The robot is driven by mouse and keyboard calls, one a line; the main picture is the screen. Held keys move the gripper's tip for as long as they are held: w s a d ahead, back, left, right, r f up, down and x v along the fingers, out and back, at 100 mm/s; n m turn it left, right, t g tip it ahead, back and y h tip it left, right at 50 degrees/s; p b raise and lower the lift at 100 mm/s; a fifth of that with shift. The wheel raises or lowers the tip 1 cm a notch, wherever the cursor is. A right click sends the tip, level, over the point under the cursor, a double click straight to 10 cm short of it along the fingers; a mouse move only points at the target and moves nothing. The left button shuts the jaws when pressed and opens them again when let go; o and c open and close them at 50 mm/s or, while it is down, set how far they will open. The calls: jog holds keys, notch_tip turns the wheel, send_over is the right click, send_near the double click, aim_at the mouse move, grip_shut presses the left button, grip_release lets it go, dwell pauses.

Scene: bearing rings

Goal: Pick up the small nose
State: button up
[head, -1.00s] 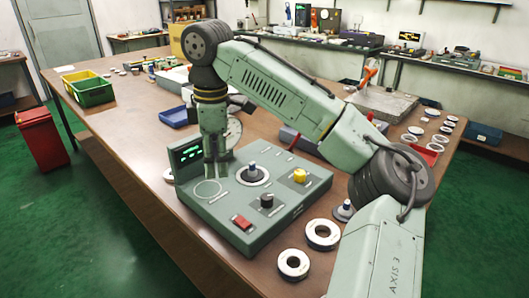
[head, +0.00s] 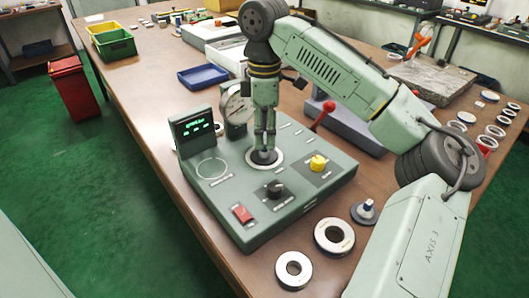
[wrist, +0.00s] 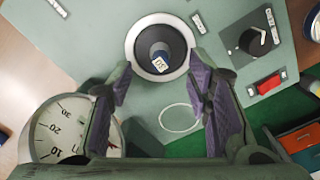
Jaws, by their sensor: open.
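A dark nose (wrist: 158,52) with a small numbered label on its end stands in a white ring on the green-grey instrument box (head: 225,226). I cannot tell which is the smaller.
The box carries a lit display (head: 195,127), a dial gauge (head: 236,106), a yellow knob (head: 318,163), a black knob (head: 275,190) and a red switch (head: 242,213). Two bearing rings (head: 334,236) (head: 293,269) lie in front. A red-knobbed lever (head: 328,106) stands behind.

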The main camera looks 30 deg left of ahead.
aim_at(264, 150)
notch_tip(264, 150, down, 5)
jog(key=shift+r+p, duration=0.1)
jog(key=shift+p, duration=0.4)
jog(key=shift+c, duration=0.5)
grip_shut()
